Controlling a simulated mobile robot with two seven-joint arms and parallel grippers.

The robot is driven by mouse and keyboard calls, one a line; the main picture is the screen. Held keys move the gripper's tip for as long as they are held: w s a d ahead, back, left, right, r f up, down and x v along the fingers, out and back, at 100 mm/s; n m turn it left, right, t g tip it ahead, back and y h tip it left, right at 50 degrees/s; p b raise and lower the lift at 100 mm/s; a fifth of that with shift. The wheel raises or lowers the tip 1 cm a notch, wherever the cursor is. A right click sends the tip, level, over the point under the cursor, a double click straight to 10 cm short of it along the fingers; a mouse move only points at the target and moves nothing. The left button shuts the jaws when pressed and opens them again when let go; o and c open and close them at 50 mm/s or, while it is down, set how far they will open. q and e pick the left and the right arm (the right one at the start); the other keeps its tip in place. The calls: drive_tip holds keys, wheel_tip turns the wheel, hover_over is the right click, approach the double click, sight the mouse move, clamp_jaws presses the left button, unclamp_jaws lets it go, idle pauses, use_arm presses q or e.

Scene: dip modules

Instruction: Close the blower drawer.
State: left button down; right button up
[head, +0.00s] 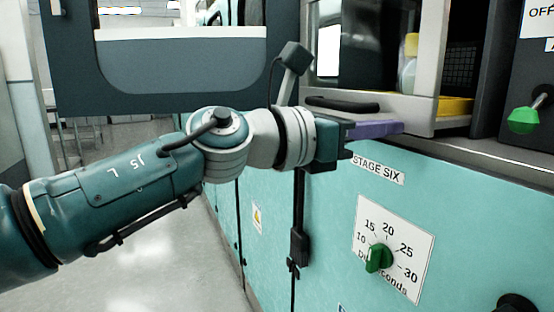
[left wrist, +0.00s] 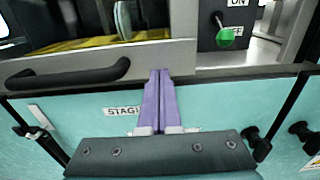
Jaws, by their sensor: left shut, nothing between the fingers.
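The drawer has a pale front (head: 410,108) with a window above and a black bar handle (head: 343,104). The front stands out from the machine, and a yellow inside shows behind it at the right. In the left wrist view the handle (left wrist: 68,72) is at the left and the drawer front (left wrist: 140,57) spans the upper part. My left gripper (head: 400,127) has purple fingers that are shut together and empty. They are just below the drawer front, right of the handle; the fingertips (left wrist: 160,72) reach its lower edge, but I cannot tell whether they touch. My right gripper is not in view.
The teal cabinet (head: 330,230) below has a STAGE SIX label (head: 378,170) and a green timer dial (head: 378,258). A green-knobbed switch (head: 523,120) is at the right. A dark panel (head: 180,60) hangs at the upper left. The floor (head: 150,270) at the lower left is clear.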

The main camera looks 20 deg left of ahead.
use_arm(q)
drive_tip(key=b+x, duration=0.6)
drive_tip(key=x, duration=0.3)
drive_tip(key=shift+d+f, duration=0.1)
drive_tip(key=shift+f, duration=0.05)
drive_tip(key=shift+b, duration=0.35)
drive_tip(key=shift+f, duration=0.1)
drive_tip(key=shift+f, duration=0.15)
